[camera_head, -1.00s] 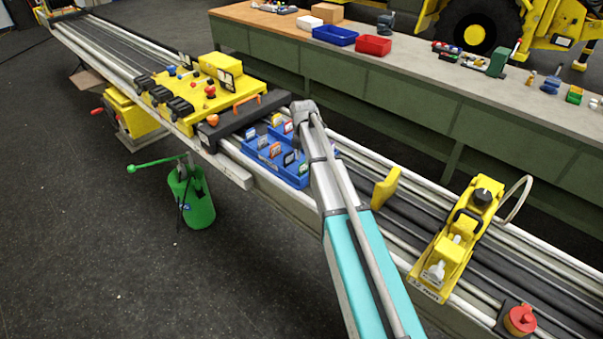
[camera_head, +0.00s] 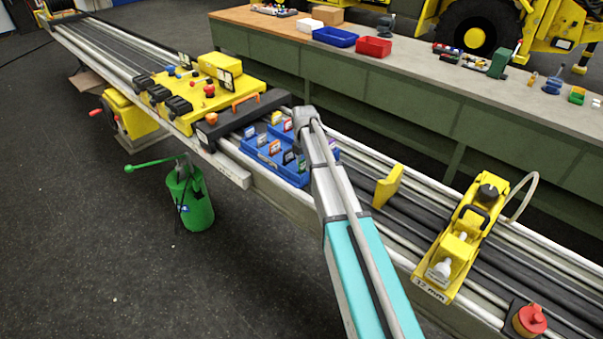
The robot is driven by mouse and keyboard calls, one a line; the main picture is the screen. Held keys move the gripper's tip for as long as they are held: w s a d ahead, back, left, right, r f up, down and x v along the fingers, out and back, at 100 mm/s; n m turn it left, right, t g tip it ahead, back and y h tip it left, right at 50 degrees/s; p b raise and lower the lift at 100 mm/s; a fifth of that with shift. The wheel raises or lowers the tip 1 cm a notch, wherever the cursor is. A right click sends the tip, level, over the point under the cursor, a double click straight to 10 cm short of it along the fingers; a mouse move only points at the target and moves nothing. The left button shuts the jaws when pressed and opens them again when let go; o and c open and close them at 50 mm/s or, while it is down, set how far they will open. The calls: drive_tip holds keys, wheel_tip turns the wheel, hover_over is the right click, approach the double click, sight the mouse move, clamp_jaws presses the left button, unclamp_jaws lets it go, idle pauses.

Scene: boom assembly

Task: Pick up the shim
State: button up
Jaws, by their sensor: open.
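A blue tray (camera_head: 247,150) on the long rail assembly holds several small upright pieces with coloured heads or labels in yellow, orange, white, blue and dark tones. These may be shims, but I cannot tell which piece is the task's shim. My arm rises from the bottom of the view, and its grey upper end is at the tray's right side. My gripper cannot be made out; it seems hidden behind the arm. The arm covers part of the tray's right end, with some pieces showing just past it.
A black bar with an orange handle (camera_head: 246,101) and a yellow valve block (camera_head: 222,94) stand left of the tray. A yellow wedge (camera_head: 388,186) and a yellow tool (camera_head: 465,240) sit right of my arm. A green workbench (camera_head: 405,103) runs behind.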

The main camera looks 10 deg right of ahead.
drive_tip(key=shift+f+b, duration=0.4)
drive_tip(key=shift+f, duration=0.25)
clamp_jaws()
